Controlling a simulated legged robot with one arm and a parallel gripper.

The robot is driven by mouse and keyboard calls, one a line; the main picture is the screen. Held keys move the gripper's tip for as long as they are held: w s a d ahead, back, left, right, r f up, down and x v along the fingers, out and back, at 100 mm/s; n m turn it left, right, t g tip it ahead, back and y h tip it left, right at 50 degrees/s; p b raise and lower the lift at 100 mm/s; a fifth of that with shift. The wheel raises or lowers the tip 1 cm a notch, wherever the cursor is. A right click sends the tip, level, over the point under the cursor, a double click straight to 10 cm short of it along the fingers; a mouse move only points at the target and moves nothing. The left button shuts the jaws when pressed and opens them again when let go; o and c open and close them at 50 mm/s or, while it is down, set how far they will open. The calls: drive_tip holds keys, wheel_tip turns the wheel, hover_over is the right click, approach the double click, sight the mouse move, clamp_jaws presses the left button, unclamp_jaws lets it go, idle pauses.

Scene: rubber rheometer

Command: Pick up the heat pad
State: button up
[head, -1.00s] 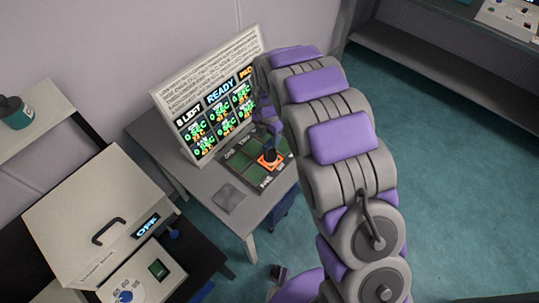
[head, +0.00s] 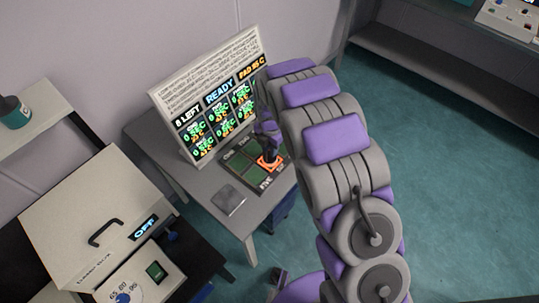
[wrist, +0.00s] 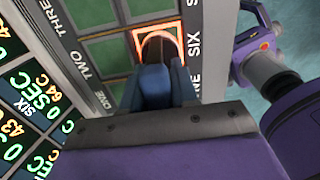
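A flat grey square (head: 229,199) lies on the small table's front left part, beside the green grid board; it looks like the heat pad, though no label shows on it. My gripper (head: 270,155) points down over the board's orange-outlined cell, to the right of and behind the grey square, apart from it. In the wrist view my gripper (wrist: 157,75) shows blue-grey fingers in front of the orange-outlined cell (wrist: 174,31). The fingers hide much of that cell. I cannot tell whether they are open or hold anything. The grey square is not seen in the wrist view.
The green grid board (head: 243,166) has labelled cells. A display panel (head: 212,98) reading READY stands behind it on the grey table (head: 151,142). A beige lidded box (head: 88,212) marked OFF stands at lower left. The teal floor (head: 440,190) at right is clear.

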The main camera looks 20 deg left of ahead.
clamp_jaws()
idle(0.9)
